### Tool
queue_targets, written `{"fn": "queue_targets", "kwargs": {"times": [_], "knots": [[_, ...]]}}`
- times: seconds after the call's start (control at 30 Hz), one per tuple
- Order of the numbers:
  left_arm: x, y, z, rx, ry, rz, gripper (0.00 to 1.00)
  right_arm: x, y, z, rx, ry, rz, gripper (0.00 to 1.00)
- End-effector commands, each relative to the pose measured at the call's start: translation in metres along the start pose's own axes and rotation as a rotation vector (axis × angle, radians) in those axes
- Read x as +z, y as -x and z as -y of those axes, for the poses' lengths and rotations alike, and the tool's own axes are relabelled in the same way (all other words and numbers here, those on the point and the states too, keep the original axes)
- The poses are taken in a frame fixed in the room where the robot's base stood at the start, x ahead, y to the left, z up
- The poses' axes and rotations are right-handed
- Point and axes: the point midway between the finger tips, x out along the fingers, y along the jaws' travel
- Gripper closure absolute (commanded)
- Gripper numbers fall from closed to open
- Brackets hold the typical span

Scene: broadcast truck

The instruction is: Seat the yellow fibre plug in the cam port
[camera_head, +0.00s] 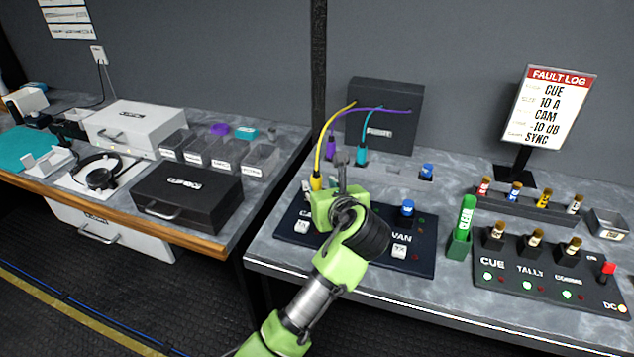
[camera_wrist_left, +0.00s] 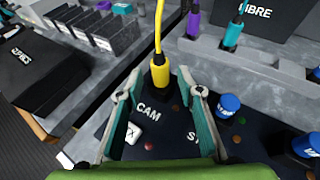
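The yellow fibre plug (camera_head: 317,183) stands roughly upright on its yellow cable at the back of the dark port panel (camera_head: 417,258). In the left wrist view the plug (camera_wrist_left: 160,76) is between the spread fingers of my left gripper (camera_wrist_left: 161,72), behind the CAM label (camera_wrist_left: 148,113). There are gaps on both sides of the plug. In the head view my left gripper (camera_head: 326,182) is over the panel's left part and hides much of it. I cannot tell whether the plug's lower end is inside the cam port. My right gripper is not in view.
A purple plug (camera_head: 332,147) and a teal plug (camera_head: 362,154) stand behind, by a dark fibre box (camera_head: 385,115). A blue knob (camera_head: 407,207) rises from the panel's right part. A green CLEAR marker (camera_head: 465,220) and a CUE/TALLY panel (camera_head: 540,262) are to the right.

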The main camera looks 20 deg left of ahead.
Motion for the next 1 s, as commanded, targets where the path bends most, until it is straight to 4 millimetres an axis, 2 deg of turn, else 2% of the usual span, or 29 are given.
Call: {"fn": "queue_targets", "kwargs": {"times": [0.03, 0.2, 0.4, 1.0], "knots": [[0.000, 0.013, 0.000, -0.003, 0.001, -0.001, 0.66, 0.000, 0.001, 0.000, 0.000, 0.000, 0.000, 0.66], [0.000, 0.046, 0.000, -0.003, 0.002, -0.001, 0.66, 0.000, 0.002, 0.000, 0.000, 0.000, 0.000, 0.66], [0.000, 0.068, 0.000, -0.001, 0.001, -0.001, 0.66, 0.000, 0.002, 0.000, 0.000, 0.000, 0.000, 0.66], [0.000, 0.071, 0.000, 0.000, 0.000, -0.001, 0.66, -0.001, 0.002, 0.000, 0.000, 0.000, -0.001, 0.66]]}}
